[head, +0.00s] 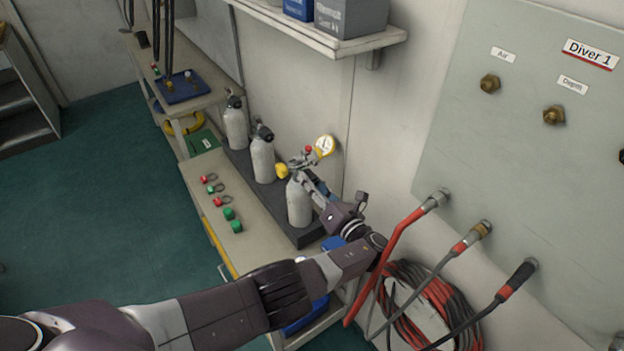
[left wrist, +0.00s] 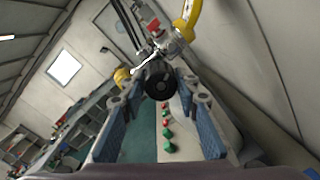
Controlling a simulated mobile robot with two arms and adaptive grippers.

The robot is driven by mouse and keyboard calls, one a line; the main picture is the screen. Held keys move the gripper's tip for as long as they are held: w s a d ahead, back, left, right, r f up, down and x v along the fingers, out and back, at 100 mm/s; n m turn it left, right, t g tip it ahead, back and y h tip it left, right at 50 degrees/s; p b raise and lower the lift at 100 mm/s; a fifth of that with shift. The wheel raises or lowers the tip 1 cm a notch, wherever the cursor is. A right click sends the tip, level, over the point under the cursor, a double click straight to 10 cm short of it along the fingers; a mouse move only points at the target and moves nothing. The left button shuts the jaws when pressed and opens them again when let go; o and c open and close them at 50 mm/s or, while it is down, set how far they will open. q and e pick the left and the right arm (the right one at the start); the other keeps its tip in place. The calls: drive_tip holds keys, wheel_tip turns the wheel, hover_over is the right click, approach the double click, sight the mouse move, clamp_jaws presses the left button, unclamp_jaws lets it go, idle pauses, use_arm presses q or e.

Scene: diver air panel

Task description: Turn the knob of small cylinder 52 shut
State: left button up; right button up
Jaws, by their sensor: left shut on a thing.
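Several small grey cylinders stand in a row on a dark base; no number is readable on them. The nearest small cylinder (head: 299,203) has a valve with a yellow cap (head: 282,171) and a yellow-rimmed gauge (head: 325,146). My left gripper (head: 303,176) is at the top of this cylinder. In the left wrist view, my left gripper (left wrist: 160,88) is shut on a round black knob (left wrist: 160,83), with one finger on each side. In the head view the knob is hidden behind the gripper. My right gripper is not in view.
Red and green fittings (head: 229,213) lie on the bench (head: 204,172) left of the cylinders. Two further cylinders (head: 263,160) stand behind. The wall panel (head: 560,170) with hoses (head: 395,240) is close on the right. A shelf (head: 330,42) hangs above.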

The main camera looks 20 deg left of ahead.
sight(312, 177)
use_arm(q)
drive_tip(key=shift+m+p, duration=0.3)
drive_tip(key=shift+m, duration=1.4)
drive_tip(key=o, duration=1.2)
drive_tip(key=shift+c, duration=0.2)
drive_tip(key=shift+r, duration=0.15)
drive_tip(key=shift+w+r, duration=0.1)
drive_tip(key=shift+r, duration=4.75)
drive_tip(key=shift+f, duration=0.1)
